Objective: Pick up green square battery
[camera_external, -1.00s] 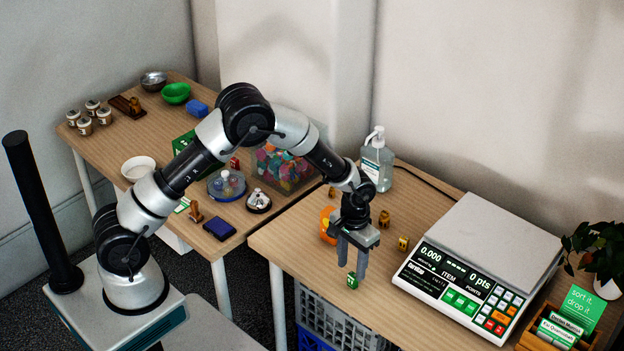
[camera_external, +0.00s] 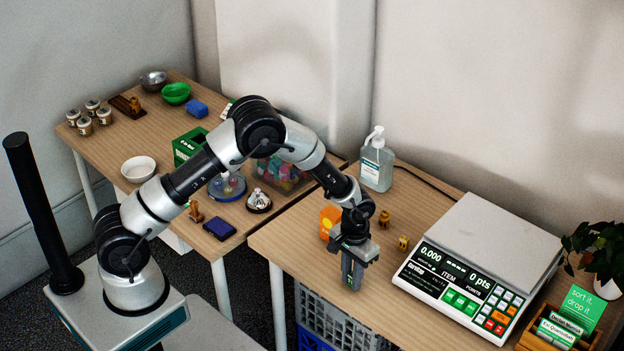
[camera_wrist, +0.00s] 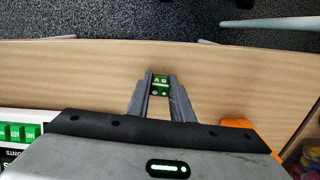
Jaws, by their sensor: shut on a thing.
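The green square battery (camera_wrist: 160,86) sits between the fingertips of my gripper (camera_wrist: 160,92) in the wrist view, with white marks on its top face. My gripper is shut on it. In the external view my gripper (camera_external: 352,280) points down at the near edge of the right table (camera_external: 290,240), and the fingers mostly hide the battery. I cannot tell whether the battery is touching the tabletop.
An orange box (camera_external: 329,222) stands just behind my gripper. A scale (camera_external: 475,270) fills the table's right side. A sanitizer bottle (camera_external: 377,162) stands at the back.

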